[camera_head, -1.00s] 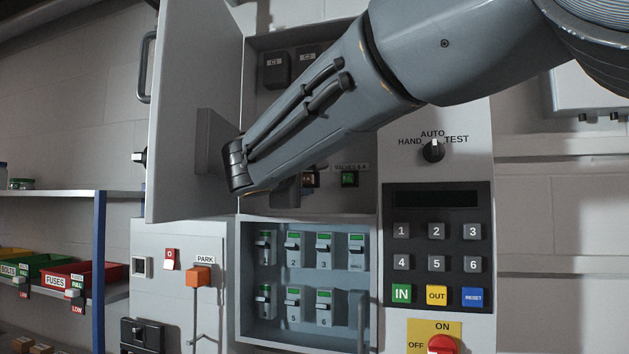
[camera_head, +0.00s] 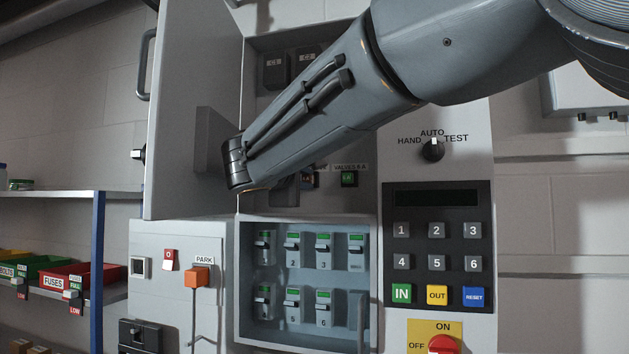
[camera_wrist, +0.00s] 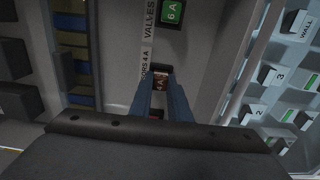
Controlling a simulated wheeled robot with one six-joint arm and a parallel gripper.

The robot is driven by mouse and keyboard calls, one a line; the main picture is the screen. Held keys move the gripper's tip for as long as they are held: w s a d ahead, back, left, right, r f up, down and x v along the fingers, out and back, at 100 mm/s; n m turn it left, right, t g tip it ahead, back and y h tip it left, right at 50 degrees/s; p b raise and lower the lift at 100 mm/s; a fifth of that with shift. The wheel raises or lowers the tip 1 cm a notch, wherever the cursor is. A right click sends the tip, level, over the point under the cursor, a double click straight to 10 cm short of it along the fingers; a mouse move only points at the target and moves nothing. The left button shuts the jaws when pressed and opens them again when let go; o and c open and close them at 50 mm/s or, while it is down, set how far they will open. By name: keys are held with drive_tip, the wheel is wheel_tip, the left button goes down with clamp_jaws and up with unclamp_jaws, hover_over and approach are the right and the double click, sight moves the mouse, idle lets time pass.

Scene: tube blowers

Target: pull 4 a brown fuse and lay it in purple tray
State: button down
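A brown fuse (camera_wrist: 161,79) sits in the cabinet's back panel beside a label (camera_wrist: 145,68) ending in "4 A". In the wrist view my gripper (camera_wrist: 161,84) points at the panel, with one blue finger on each side of this fuse. The fingertips are close to its sides; I cannot tell whether they press on it. In the head view my gripper (camera_head: 288,190) is dark and partly hidden by my arm, at the left of the fuse row. I see no purple tray in either view.
A green 6 A fuse (camera_head: 349,179) is to the right. The open cabinet door (camera_head: 190,120) stands close left of my wrist. Below is a recessed box of numbered modules (camera_head: 324,245). A red fuse bin (camera_head: 85,275) is on the left shelf.

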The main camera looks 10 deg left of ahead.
drive_tip(key=shift+s, duration=0.1)
idle(0.3)
drive_tip(key=shift+s+a+b, duration=0.15)
drive_tip(key=shift+s+b, duration=0.4)
drive_tip(key=shift+s, duration=0.95)
drive_tip(key=shift+s+a+b, duration=0.1)
drive_tip(key=shift+s+b, duration=0.45)
drive_tip(key=shift+s, duration=0.9)
drive_tip(key=shift+s, duration=0.1)
